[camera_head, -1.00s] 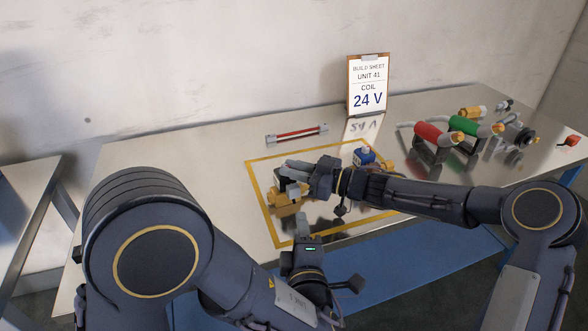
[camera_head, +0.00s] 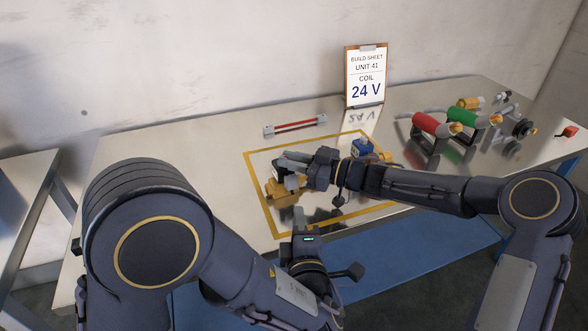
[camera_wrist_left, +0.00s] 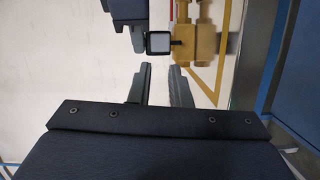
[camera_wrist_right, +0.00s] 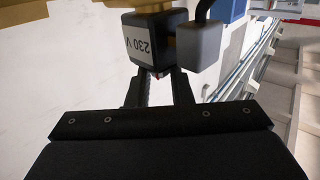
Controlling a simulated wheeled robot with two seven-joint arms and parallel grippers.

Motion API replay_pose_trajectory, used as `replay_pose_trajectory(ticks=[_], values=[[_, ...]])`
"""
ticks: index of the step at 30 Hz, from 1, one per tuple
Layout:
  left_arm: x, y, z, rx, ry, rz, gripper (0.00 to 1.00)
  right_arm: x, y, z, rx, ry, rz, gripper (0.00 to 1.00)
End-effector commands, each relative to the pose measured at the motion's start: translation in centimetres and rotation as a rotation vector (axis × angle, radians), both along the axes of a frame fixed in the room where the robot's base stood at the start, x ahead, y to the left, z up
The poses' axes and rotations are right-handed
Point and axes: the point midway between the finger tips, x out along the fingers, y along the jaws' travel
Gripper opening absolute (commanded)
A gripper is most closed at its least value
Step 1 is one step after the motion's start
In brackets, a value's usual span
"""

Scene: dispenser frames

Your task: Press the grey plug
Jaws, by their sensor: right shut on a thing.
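A gold valve body (camera_head: 283,189) lies inside the yellow outline on the table. On it sits a black coil (camera_wrist_right: 150,42) with a "230 V" label, seen in the right wrist view. A grey plug (camera_wrist_right: 198,46) with a dark cable is beside the coil there. My right gripper (camera_head: 288,160) reaches in from the right and is shut on the black coil; its fingertips are partly hidden behind it. My left gripper (camera_head: 299,218) is open and empty in front of the valve. The left wrist view shows a gap between its fingers (camera_wrist_left: 159,86), apart from the valve.
A blue coil (camera_head: 363,149) stands near the outline's back right corner. A red and silver bar (camera_head: 295,127) lies behind. A build sheet (camera_head: 366,78) reads 24 V. Red (camera_head: 430,124) and green (camera_head: 468,115) cylinders stand on the right. The table's left part is clear.

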Motion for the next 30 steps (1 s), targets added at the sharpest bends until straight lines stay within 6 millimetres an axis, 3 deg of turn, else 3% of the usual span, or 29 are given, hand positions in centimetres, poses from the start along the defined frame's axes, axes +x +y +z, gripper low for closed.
replay_pose_trajectory(ticks=[4,18,24,30], values=[[-0.1,-0.9,0.1,-0.200,-0.029,0.048,0.00,0.0,0.0,0.0,0.000,0.000,-0.001,0.00],[-2.7,-5.1,-0.1,-1.324,-0.327,0.264,0.00,0.0,0.0,0.0,0.000,0.000,-0.001,0.00],[-3.6,-5.8,-0.3,-1.559,-0.417,0.290,0.00,0.0,0.0,0.0,0.000,0.000,-0.001,0.00],[-3.8,-6.0,-0.4,-1.612,-0.438,0.294,0.00,0.0,0.0,0.0,0.000,0.000,-0.001,0.00]])
